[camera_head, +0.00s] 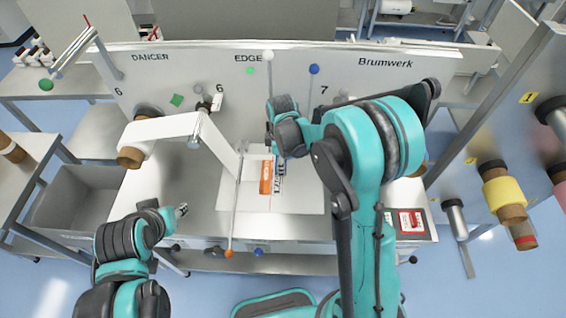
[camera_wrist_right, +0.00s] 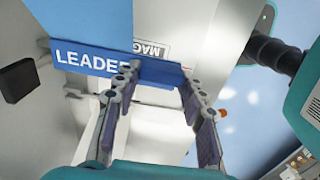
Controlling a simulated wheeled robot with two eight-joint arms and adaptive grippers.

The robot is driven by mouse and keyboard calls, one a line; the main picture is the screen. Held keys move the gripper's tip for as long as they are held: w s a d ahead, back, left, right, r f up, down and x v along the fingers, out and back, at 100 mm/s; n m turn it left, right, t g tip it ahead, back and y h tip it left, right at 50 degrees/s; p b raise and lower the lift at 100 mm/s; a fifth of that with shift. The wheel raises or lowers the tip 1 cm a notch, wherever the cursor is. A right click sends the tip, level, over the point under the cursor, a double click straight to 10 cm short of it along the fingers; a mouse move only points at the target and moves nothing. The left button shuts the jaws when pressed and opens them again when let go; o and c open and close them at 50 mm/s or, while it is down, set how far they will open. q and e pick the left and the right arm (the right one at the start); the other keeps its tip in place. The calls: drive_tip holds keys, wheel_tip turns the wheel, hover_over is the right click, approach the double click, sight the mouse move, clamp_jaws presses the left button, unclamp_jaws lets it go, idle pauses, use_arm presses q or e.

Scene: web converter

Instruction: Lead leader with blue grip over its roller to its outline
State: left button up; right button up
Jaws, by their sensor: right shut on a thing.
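The blue leader grip (camera_wrist_right: 72,58), lettered LEADER, lies across the fingertips of my right gripper (camera_wrist_right: 160,78) in the right wrist view. The fingers are shut on it; part of it is behind them. In the head view my right gripper (camera_head: 286,150) reaches down over the middle of the machine, and its arm hides most of the blue grip. A printed label, partly reading MAG (camera_wrist_right: 150,48), shows just beyond the grip. My left gripper (camera_head: 181,210) is at the left front of the machine, apart from everything; its finger gap is too small to read.
White web runs from a roll (camera_head: 130,157) over a roller (camera_head: 198,130). An orange piece (camera_head: 266,177) lies on the white plate. Rods with a white knob (camera_head: 267,55), a blue knob (camera_head: 314,69) and an orange knob (camera_head: 229,253) stand out nearby. A grey bin (camera_head: 75,195) is at left.

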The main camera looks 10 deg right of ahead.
drive_tip(key=b, duration=0.9)
hover_over(278, 190)
wheel_tip(278, 190, down, 11)
drive_tip(key=shift+f+b, duration=1.25)
drive_tip(key=shift+f, duration=0.05)
drive_tip(key=shift+s+a+f+b, duration=0.1)
drive_tip(key=shift+f+b, duration=0.25)
drive_tip(key=shift+b, duration=0.05)
drive_tip(key=o, duration=1.3)
wheel_tip(278, 190, up, 12)
drive_tip(key=s+d+m+t+b, duration=0.3)
drive_tip(key=s+m, duration=0.4)
drive_tip(key=s, duration=0.2)
drive_tip(key=s+d+f+m+t+b, duration=0.1)
drive_tip(key=s+d+m+t+b, duration=0.1)
drive_tip(key=s+m, duration=0.5)
drive_tip(key=shift+s+d+f+m+t+b, duration=0.35)
drive_tip(key=shift+s+t+b, duration=0.45)
drive_tip(key=shift+t, duration=0.3)
